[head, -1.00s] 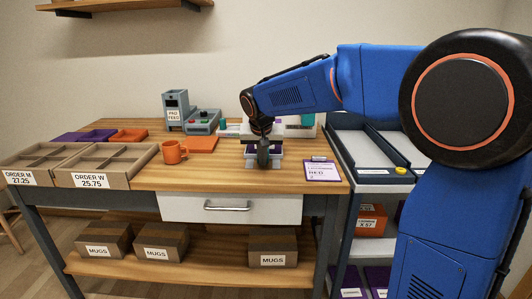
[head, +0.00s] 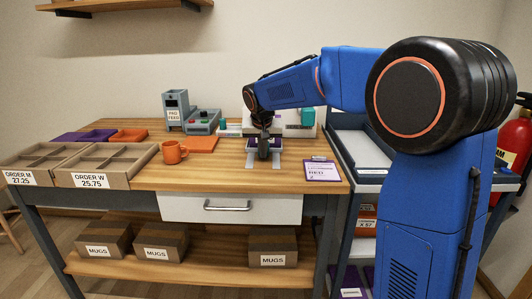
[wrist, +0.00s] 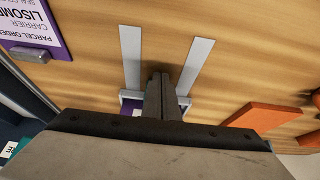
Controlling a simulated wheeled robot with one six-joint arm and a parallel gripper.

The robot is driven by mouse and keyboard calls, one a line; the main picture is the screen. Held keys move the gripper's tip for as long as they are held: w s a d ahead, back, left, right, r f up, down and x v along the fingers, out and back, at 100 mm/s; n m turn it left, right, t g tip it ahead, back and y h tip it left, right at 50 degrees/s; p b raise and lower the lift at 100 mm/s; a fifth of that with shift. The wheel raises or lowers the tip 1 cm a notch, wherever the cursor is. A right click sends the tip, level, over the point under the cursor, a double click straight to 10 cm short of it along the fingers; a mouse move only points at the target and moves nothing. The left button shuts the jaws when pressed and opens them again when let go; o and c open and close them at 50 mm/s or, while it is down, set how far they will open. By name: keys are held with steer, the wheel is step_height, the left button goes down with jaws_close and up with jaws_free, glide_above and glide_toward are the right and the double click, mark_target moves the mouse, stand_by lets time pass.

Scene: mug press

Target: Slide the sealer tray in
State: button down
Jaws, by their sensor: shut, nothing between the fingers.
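The sealer tray (wrist: 131,97), light grey with a purple part, is mostly hidden behind my gripper in the wrist view. Two pale, flat rails (wrist: 196,62) run out from it across the wooden table and are bare towards the table's front. My gripper (head: 263,156) is shut and empty, pointing down at the tray's front edge; its fingers (wrist: 160,80) also show in the wrist view. I cannot tell whether they touch the tray. The white sealer (head: 306,128) stands behind, partly covered by my arm.
A purple-edged order card (head: 322,171) lies right of the rails. Dividered order boxes (head: 103,180) stand at the far left. The table in front of the rails is clear.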

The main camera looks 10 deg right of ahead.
steer(key=shift+w+d, duration=0.2)
steer(key=shift+w, duration=0.65)
steer(key=shift+w+d, duration=0.25)
steer(key=shift+w, duration=0.6)
steer(key=shift+w+d, duration=0.2)
steer(key=shift+w, duration=0.65)
steer(key=shift+s+a, duration=0.2)
steer(key=shift+s, duration=0.6)
steer(key=shift+s+a, duration=0.15)
steer(key=shift+s, duration=0.6)
step_height(320, 180, up, 9)
steer(key=s+d+f+n, duration=0.1)
steer(key=s+d, duration=0.2)
steer(key=s, duration=1)
steer(key=s+d+f+n, duration=0.15)
steer(key=s+d, duration=0.25)
steer(key=s, duration=0.9)
steer(key=s+f, duration=0.7)
steer(key=s, duration=0.4)
steer(key=s+d+f+y, duration=0.1)
steer(key=s+f, duration=0.6)
steer(key=s, duration=0.4)
steer(key=shift+s+d+f, duration=0.15)
steer(key=shift+d+f, duration=0.05)
steer(key=shift+d, duration=0.1)
